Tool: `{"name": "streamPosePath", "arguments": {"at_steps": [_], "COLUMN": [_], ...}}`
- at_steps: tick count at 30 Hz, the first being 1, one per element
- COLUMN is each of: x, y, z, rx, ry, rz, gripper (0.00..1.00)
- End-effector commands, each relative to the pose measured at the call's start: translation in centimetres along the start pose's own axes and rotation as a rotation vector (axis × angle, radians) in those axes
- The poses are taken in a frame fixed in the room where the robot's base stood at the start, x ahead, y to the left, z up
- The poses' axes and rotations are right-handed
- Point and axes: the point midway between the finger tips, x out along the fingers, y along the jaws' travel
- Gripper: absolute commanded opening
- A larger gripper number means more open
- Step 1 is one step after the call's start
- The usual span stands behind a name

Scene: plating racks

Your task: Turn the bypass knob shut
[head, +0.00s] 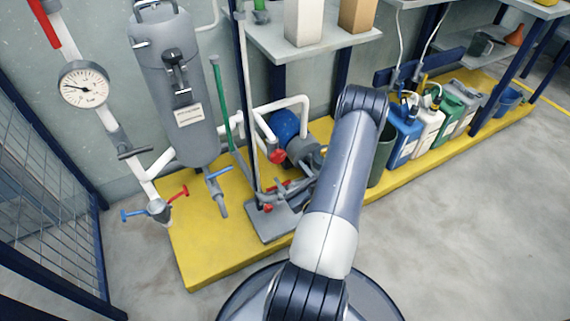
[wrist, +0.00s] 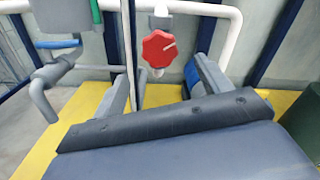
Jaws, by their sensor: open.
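The bypass knob is most likely the red scalloped knob (wrist: 159,48) with a pale mark on its face. It sits on a white pipe at the upper middle of the wrist view. In the head view a red knob (head: 278,156) shows beside the blue motor, left of my arm. My gripper (wrist: 160,78) is open and empty, its two grey fingers spread wide to the left and right below the knob in the picture. The fingers appear apart from the knob. In the head view my gripper is hard to make out against the pipework.
A blue motor (head: 285,124) is close behind the right finger. A thin upright pole (wrist: 129,50) stands by the left finger. A grey tank (head: 172,85) and blue-handled valve (head: 217,174) stand left. Several jugs (head: 430,127) line the yellow plinth (head: 215,262) at right.

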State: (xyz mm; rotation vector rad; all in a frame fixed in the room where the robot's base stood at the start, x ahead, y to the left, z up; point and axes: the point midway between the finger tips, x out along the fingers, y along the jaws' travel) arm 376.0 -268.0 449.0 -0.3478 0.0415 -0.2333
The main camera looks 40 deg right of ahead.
Motion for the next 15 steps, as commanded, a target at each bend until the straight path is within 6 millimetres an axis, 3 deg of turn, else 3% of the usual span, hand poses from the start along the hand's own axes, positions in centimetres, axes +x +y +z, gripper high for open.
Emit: {"name": "streamPosePath", "arguments": {"at_steps": [6, 15], "x": [-1.5, -1.6], "y": [0.0, 0.1], "z": [0.0, 0.0], "rx": [0.001, 0.000], "ry": [0.001, 0.000], "rz": [0.000, 0.000], "gripper": [0.73, 0.73]}}
